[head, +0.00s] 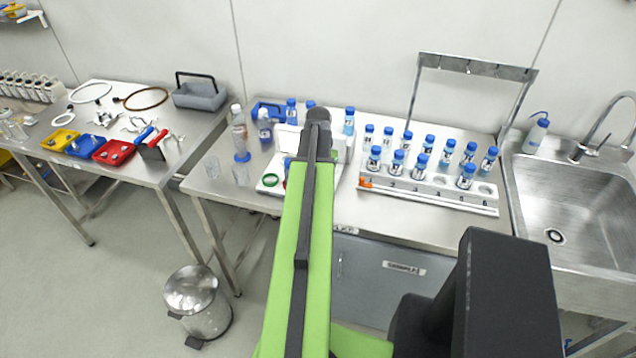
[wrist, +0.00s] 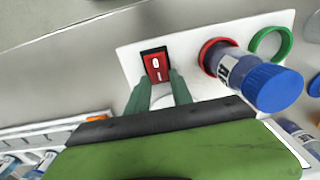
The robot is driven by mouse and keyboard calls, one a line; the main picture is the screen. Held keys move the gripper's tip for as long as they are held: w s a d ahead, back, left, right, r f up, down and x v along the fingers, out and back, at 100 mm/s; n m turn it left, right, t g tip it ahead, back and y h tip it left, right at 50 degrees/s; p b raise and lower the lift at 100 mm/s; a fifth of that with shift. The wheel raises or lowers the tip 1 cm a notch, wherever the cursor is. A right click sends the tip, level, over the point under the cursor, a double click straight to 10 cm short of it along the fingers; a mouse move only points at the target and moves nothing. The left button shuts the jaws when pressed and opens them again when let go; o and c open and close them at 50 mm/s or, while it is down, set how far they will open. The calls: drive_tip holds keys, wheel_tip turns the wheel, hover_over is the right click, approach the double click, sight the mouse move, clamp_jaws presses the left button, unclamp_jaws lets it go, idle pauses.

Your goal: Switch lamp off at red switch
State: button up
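The red switch (wrist: 157,65) shows in the wrist view, a rocker in a black frame with white marks, set in a white plate (wrist: 130,58). I cannot tell which side of it is pressed. My gripper (wrist: 160,80) has two green fingers, spread apart, with their tips at the near edge of the switch. I cannot tell whether they touch it. The plate also shows in the head view (head: 268,189), left of my arm, which hides the switch and my gripper there. I cannot make out a lit lamp in either view.
On the plate, a blue-capped vial (wrist: 270,85) leans out of a red ring (wrist: 207,50), beside a green ring (wrist: 268,40). In the head view, a numbered rack (head: 430,190) with several blue-capped bottles stands right of my arm. Glass beakers (head: 212,167) stand at the left.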

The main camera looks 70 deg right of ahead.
clamp_jaws()
drive_tip(key=shift+s+a+h, duration=0.1)
drive_tip(key=shift+a+h, duration=0.45)
drive_tip(key=shift+h, duration=0.35)
drive_tip(key=shift+a+h+b, duration=0.1)
drive_tip(key=shift+h+b, duration=0.35)
drive_tip(key=shift+h, duration=0.25)
drive_tip(key=shift+r+h, duration=0.15)
drive_tip(key=shift+h, duration=0.15)
drive_tip(key=o, duration=0.6)
unclamp_jaws()
